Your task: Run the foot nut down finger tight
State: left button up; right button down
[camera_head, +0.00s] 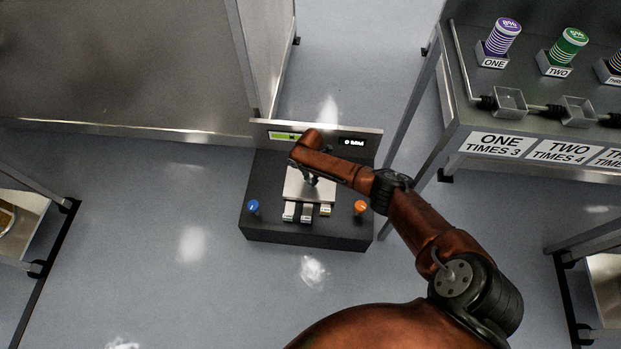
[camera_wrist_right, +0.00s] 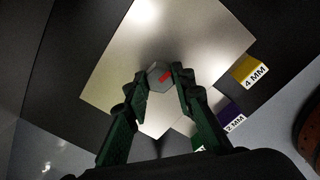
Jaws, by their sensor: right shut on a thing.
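The foot nut (camera_wrist_right: 156,73) is a grey hexagonal piece with a red mark on top, standing over a bright steel plate (camera_wrist_right: 185,30). My right gripper (camera_wrist_right: 160,80) reaches down from above with its green fingers shut on either side of the nut. In the head view, my right gripper (camera_head: 312,180) is over the plate (camera_head: 293,187) of a dark fixture (camera_head: 270,225); the arm covers part of the plate and the nut cannot be made out. My left gripper is not in view.
The fixture has a blue knob (camera_head: 253,206), an orange knob (camera_head: 360,207), and a display (camera_head: 352,141) reading "0 MM" beside a green bar. Small labelled blocks (camera_head: 307,212) sit at its front, including a yellow "4 MM" block (camera_wrist_right: 250,72). A bench (camera_head: 470,120) stands at right.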

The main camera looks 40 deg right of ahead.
aim_at(310, 179)
jog(key=m, duration=0.2)
jog(key=shift+m, duration=0.3)
jog(key=m+p, duration=0.1)
jog(key=m, duration=0.1)
jog(key=shift+m, duration=0.3)
jog(key=m, duration=0.3)
jog(key=shift+m, duration=0.4)
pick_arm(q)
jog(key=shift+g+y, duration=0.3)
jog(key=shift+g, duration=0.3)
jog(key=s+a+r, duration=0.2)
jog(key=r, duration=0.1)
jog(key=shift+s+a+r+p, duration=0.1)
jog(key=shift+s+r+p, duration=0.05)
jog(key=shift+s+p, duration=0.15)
pick_arm(e)
jog(key=shift+m, duration=0.7)
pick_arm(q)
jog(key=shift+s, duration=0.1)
pick_arm(e)
jog(key=c, duration=1.6)
grip_release()
notch_tip(310, 179, up, 12)
